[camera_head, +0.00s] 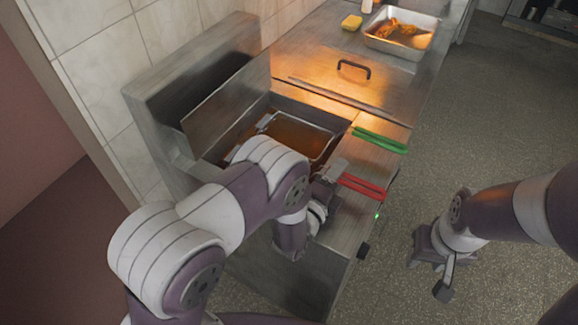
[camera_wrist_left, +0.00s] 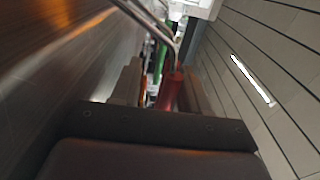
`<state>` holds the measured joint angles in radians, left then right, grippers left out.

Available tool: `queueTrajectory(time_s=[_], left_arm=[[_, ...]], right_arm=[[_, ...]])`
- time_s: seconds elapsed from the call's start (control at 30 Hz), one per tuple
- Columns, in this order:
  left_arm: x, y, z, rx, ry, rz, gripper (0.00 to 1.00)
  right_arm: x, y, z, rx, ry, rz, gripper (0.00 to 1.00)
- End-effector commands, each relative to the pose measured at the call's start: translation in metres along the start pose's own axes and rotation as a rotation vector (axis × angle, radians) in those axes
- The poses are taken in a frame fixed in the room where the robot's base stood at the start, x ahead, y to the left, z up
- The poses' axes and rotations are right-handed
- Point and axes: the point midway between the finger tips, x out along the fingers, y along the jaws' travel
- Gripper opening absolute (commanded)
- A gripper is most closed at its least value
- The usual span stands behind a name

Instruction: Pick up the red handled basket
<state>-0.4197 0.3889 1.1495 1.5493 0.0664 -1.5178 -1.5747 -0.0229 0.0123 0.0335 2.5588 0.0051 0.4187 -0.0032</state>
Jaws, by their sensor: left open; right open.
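The red basket handle (camera_head: 363,187) lies across the front ledge of the fryer, and its wire basket is mostly hidden behind my left arm. In the left wrist view the red handle (camera_wrist_left: 170,92) with its metal rod sits between the two fingers. My left gripper (camera_head: 335,178) is open at the inner end of the red handle; it also shows in the left wrist view (camera_wrist_left: 160,85). I cannot tell whether a finger touches the handle. My right gripper (camera_head: 436,275) is open and empty above the floor, away from the fryer.
A green handle (camera_head: 380,140) lies beside the red one. The fryer's oil vat (camera_head: 298,137) is partly behind my left arm. A raised metal lid (camera_head: 228,100) stands at its left.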

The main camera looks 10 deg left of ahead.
Motion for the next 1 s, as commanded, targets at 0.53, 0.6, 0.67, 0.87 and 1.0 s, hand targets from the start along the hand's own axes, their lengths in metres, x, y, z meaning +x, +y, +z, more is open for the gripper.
queueTrajectory(time_s=[0.53, 0.6, 0.67, 0.87, 1.0], left_arm=[[-0.001, -0.001, 0.0, 0.001, 0.0, -0.002, 0.0], [-0.001, 0.0, 0.0, 0.001, 0.0, -0.001, 0.0], [-0.002, 0.0, 0.0, 0.0, 0.0, 0.0, 0.0], [-0.001, -0.019, 0.0, 0.001, 0.0, -0.005, 0.0], [-0.001, -0.053, 0.0, 0.001, 0.0, -0.009, 0.0]], right_arm=[[-0.001, 0.0, 0.0, 0.0, 0.0, 0.0, 0.43], [-0.001, 0.0, 0.0, 0.0, 0.0, 0.0, 0.43], [-0.001, 0.0, 0.0, 0.0, 0.0, 0.0, 0.43], [-0.002, 0.0, 0.0, 0.0, 0.0, 0.0, 0.43], [-0.003, 0.0, 0.0, 0.0, 0.0, 0.0, 0.43]])
